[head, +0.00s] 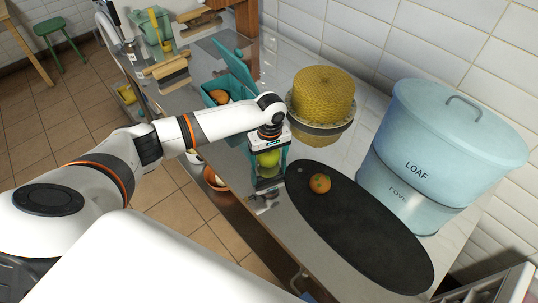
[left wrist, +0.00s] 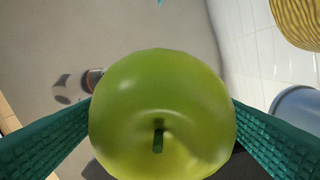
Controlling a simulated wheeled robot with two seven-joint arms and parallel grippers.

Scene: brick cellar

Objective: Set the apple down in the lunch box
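The green apple (head: 268,159) is between the teal fingers of my left gripper (head: 269,168), above the grey counter. In the left wrist view the apple (left wrist: 162,115) fills the middle, with a textured finger pressed against each side. The teal lunch box (head: 206,92) stands on the counter behind the gripper, its lid (head: 236,67) raised. A round orange-brown item (head: 219,97) lies inside it. My left forearm hides part of the box's near side. My right gripper is not in view.
A yellow woven-looking round cake (head: 322,94) on a stand is right of the gripper. A dark oval board (head: 370,232) holds an orange fruit (head: 320,183). A pale blue LOAF tin (head: 445,140) stands at the right.

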